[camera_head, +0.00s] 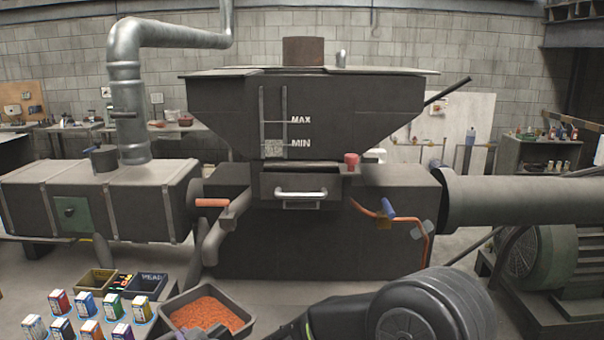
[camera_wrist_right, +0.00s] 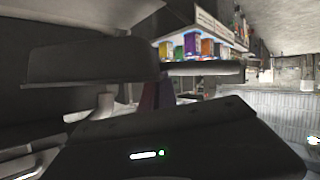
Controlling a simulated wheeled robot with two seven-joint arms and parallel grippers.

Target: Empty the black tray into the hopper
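The black tray (camera_head: 248,327) is at the bottom of the head view, filled with orange-red pellets (camera_head: 208,313). It overlaps the right edge of the table. My right gripper (camera_head: 222,333) reaches in from the right at the tray's near side and appears shut on its rim. The fingertips are mostly hidden. In the right wrist view, a dark tray-like shape (camera_wrist_right: 85,68) lies just beyond the gripper body. The hopper (camera_head: 220,118) stands behind, dark and wide-topped, with MAX and MIN marks on its front window. My left gripper is out of view.
Several small coloured boxes (camera_head: 84,306) and two bins (camera_head: 96,282) stand left of the tray. A drawer with a pale handle (camera_head: 301,193) sits under the hopper. An orange cable (camera_head: 374,213) hangs to its right, and a large pipe (camera_head: 530,202) extends right.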

